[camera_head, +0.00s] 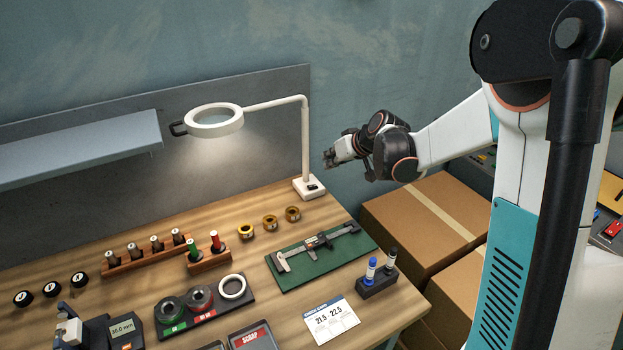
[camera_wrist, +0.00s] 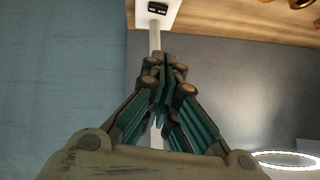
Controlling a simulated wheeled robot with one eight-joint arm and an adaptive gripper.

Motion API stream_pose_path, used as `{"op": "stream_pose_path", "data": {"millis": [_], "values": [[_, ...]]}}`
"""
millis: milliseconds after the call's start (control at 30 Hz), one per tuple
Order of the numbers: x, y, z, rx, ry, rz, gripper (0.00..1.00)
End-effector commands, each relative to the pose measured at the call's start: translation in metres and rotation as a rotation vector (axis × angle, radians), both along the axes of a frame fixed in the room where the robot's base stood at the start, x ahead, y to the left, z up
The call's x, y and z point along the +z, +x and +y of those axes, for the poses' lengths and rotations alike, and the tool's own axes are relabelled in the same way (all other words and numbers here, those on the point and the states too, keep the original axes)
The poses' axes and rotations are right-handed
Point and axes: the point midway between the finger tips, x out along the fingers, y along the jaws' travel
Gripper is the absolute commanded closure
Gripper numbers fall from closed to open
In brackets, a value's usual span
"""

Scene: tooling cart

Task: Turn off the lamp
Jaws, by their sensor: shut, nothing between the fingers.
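The lamp (camera_head: 304,140) is a white magnifier lamp with a ring head (camera_head: 214,121) at the upper middle of the head view. Its ring is lit and light falls on the panel behind. Its square white base (camera_head: 308,187) stands at the back right of the bench and bears a small black switch (camera_head: 313,187). In the wrist view the switch (camera_wrist: 158,9) shows at the top and the lit ring (camera_wrist: 287,159) at the lower right. My gripper (camera_head: 328,159) is shut and empty, right of the lamp's post and above the base. In the wrist view my gripper (camera_wrist: 165,65) hides part of the post.
On the wooden bench (camera_head: 130,230) lie a green mat (camera_head: 322,268) with a caliper, several brass rings (camera_head: 270,222), a marker holder (camera_head: 377,285) and a card (camera_head: 331,319). A grey shelf (camera_head: 80,150) is at the left. Cardboard boxes (camera_head: 425,215) stand right of the bench.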

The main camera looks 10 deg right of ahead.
Motion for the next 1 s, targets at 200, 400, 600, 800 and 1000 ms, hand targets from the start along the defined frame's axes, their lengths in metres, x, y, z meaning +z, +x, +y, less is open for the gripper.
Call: {"op": "stream_pose_path", "data": {"millis": [200, 400, 600, 800, 1000], "values": [[0.0, 0.0, 0.0, 0.0, 0.0, 0.0, 1.0], [-0.012, 0.01, 0.005, 0.001, 0.0, 0.001, 1.0], [-0.039, 0.034, 0.017, 0.001, -0.001, 0.0, 1.0], [-0.066, 0.06, 0.03, 0.001, 0.001, 0.0, 1.0], [-0.094, 0.064, 0.036, 0.0, 0.0, 0.001, 1.0]]}}
